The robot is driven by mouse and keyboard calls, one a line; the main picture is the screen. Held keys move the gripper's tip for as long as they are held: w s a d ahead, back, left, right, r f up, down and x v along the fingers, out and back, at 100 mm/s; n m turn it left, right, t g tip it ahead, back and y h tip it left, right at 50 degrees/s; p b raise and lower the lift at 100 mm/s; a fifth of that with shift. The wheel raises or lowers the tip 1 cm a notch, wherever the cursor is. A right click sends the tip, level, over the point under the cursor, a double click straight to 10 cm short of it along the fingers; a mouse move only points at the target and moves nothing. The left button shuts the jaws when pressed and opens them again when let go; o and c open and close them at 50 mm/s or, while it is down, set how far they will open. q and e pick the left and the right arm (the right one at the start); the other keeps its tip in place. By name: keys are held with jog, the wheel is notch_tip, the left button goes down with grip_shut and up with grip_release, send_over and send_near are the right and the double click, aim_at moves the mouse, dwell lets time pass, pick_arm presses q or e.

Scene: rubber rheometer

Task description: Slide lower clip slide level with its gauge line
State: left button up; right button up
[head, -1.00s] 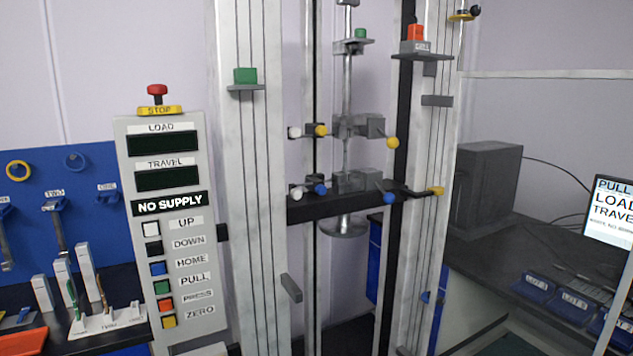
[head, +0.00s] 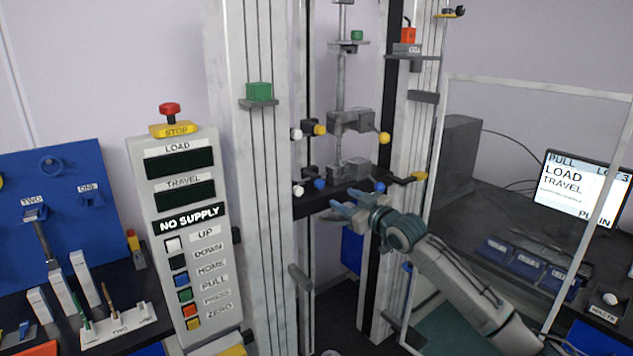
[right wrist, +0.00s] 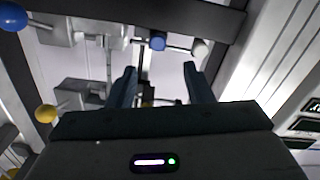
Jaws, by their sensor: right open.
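The tall machine has an upper clamp (head: 350,121) with yellow and white knobs and a lower clamp (head: 352,169) with blue and white knobs, around a central vertical rod. I cannot tell which part is the lower clip slide, and no gauge line can be made out. My right gripper (head: 350,211) is open and empty, just below the lower clamp and in front of the dark crossbar. In the right wrist view its two fingers (right wrist: 160,82) are apart. A blue ball knob (right wrist: 12,15) and a yellow ball knob (right wrist: 45,113) lie left of them. My left gripper is not in view.
The control panel (head: 188,255) with a red stop button stands left of the machine. A green block (head: 259,92) sits on the left column. A clear-looking framed screen, a monitor (head: 578,192) and blue bins (head: 528,268) are at the right.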

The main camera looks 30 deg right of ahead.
aim_at(322, 185)
jog(key=w+p, duration=0.1)
jog(key=w, duration=0.2)
jog(key=w+p, duration=0.1)
jog(key=w, duration=0.2)
jog(key=w+p, duration=0.1)
jog(key=w, duration=0.3)
jog(key=shift+a, duration=0.25)
jog(key=shift+w+p, duration=0.35)
jog(key=shift+w, duration=0.05)
